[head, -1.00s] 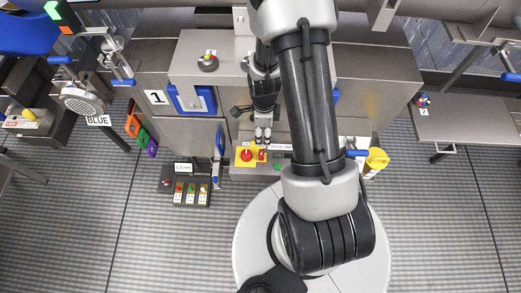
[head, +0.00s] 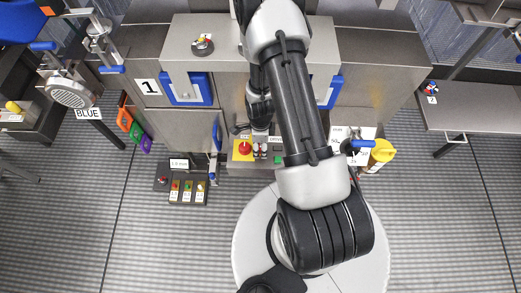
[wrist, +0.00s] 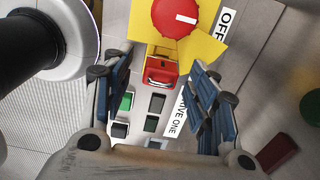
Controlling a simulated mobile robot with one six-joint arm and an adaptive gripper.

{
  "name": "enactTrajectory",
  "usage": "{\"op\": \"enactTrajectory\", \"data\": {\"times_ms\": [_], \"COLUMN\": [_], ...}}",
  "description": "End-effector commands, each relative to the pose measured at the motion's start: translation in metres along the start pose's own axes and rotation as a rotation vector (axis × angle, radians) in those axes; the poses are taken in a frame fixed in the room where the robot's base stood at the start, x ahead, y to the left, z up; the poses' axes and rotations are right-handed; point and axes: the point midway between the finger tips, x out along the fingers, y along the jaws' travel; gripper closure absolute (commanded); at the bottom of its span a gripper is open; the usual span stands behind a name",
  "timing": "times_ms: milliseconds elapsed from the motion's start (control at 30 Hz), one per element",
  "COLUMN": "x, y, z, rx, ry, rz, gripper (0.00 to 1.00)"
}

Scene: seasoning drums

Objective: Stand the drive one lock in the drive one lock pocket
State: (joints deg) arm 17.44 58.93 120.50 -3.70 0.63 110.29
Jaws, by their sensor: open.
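The drive one lock appears to be the red padlock-like block (wrist: 161,72) just below the yellow plate in the wrist view. A white label reading "…IVE ONE" (wrist: 181,118) lies beside it. My gripper (wrist: 160,66) is open, with one blue-and-black finger on each side of the red block. I cannot tell whether either finger touches it. In the head view my gripper (head: 260,151) is low at the front control panel, right of the red knob (head: 244,147), and the lock cannot be made out there. I cannot identify the lock pocket.
The red knob on its yellow plate (wrist: 205,48) is close to the fingertips, beside an "OFF" label. Green and black buttons (wrist: 127,101) sit between the fingers. A yellow cup (head: 382,152) and white sign (head: 346,133) stand right. A button box (head: 182,189) is left.

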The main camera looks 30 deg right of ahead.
Motion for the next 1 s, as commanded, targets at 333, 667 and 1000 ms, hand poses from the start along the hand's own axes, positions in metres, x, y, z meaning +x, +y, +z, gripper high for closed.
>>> {"op": "enactTrajectory", "data": {"times_ms": [333,667,1000], "x": [0.0111,0.0109,0.0111], "y": [-0.0007,-0.0006,-0.0006], "z": [-0.0003,-0.0004,-0.0004], "rx": [0.001,0.000,0.000], "ry": [0.000,0.000,0.000], "rz": [-0.002,-0.002,-0.001], "gripper": [0.47,0.64,0.87]}}
